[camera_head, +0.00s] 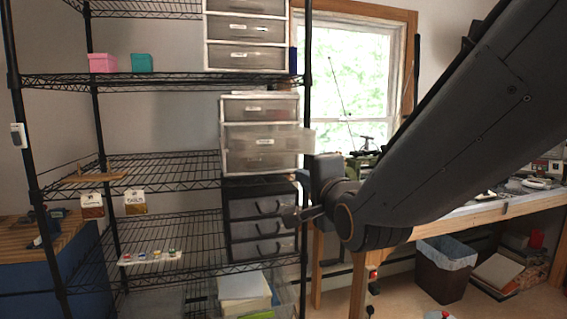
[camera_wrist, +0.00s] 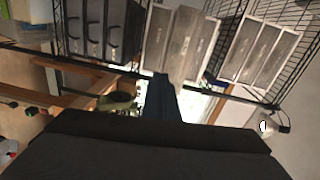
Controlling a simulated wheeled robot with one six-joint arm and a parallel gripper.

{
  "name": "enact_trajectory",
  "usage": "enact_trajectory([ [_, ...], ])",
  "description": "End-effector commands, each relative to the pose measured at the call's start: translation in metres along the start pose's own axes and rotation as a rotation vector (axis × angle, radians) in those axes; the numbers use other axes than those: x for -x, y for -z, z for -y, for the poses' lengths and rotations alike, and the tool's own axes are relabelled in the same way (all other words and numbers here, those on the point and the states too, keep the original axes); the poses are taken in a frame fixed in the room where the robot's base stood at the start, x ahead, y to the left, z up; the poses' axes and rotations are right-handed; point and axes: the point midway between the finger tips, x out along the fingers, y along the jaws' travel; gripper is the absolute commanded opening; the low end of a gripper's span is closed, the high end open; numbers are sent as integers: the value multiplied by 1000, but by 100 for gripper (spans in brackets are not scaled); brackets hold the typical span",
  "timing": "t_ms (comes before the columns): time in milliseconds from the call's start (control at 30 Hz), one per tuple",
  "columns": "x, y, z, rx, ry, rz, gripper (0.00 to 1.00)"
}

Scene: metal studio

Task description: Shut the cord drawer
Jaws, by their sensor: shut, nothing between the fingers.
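A white unit with translucent drawers stands on the middle shelf. Its lower drawer (camera_head: 262,149) sticks out past the frame, while its upper drawer (camera_head: 258,108) looks closed. The labels are too small to read, so I cannot tell which drawer is the cord one. The unit's pulled-out drawer also shows in the wrist view (camera_wrist: 198,42). My gripper (camera_head: 290,216) is shut and empty, below and right of the open drawer, near the front of a black drawer unit (camera_head: 259,205). In the wrist view its dark fingers (camera_wrist: 162,85) point toward the shelving.
Another white drawer unit (camera_head: 245,30) stands above. A black wire rack (camera_head: 150,190) holds pink (camera_head: 102,63) and teal boxes (camera_head: 142,63) and small cartons. A rack post stands right of the drawers. A wooden bench (camera_head: 500,208) and waste bin (camera_head: 444,270) are at right.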

Motion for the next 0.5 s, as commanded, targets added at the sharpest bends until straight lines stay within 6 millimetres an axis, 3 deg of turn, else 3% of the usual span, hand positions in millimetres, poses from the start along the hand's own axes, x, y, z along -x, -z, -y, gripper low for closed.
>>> enact_trajectory([
  [100,0,-5,15,-61,57,8,0],
  [233,-6,-5,18,-75,65,9,0],
  [500,-40,-5,20,-72,62,8,0],
])
